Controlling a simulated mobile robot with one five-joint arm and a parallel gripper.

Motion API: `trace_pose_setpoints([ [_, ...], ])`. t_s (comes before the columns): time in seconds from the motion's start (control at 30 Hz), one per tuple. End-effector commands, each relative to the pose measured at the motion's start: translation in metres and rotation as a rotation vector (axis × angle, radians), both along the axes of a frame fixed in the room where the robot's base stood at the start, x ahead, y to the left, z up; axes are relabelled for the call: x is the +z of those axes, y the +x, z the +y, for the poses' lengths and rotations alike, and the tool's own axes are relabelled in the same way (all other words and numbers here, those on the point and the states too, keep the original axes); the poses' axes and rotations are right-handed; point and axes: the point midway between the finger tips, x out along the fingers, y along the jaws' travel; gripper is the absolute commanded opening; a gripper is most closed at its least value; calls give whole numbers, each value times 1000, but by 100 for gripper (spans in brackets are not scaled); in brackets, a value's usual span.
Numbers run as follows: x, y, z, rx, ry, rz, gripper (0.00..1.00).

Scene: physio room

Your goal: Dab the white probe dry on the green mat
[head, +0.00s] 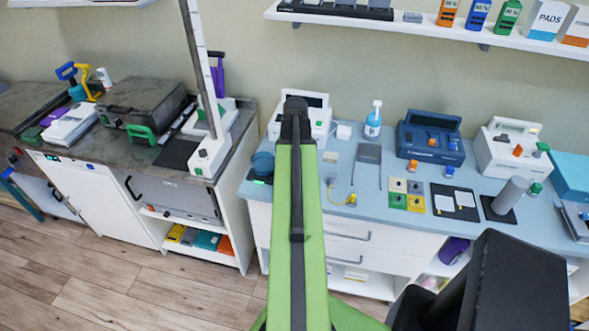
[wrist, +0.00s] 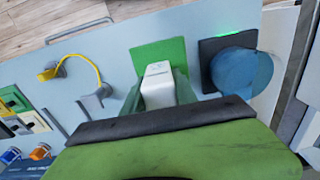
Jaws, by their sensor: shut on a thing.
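In the wrist view, my gripper (wrist: 158,90) is shut on the white probe (wrist: 158,71), a pale block with a rounded end between the two fingers. The green mat (wrist: 150,52) lies flat on the blue counter just past the probe. The probe's end overlaps the mat in this view; I cannot tell whether it touches it. The lower part of the probe is hidden by my gripper. In the head view, my green arm stands in front of the counter and hides the gripper, the probe and the mat.
A round blue container (wrist: 243,72) on a dark pad with a green light stands right of the mat. A yellow cable (wrist: 88,62) and a grey holder (wrist: 97,100) are to its left. A spray bottle (head: 373,120) and several devices stand along the counter (head: 390,165).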

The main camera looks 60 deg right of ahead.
Motion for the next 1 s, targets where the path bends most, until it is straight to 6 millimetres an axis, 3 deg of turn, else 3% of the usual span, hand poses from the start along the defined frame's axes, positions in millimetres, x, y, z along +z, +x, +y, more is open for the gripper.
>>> trace_pose_setpoints([
  [1.0,-10,-1,0,-1,0,0,0],
])
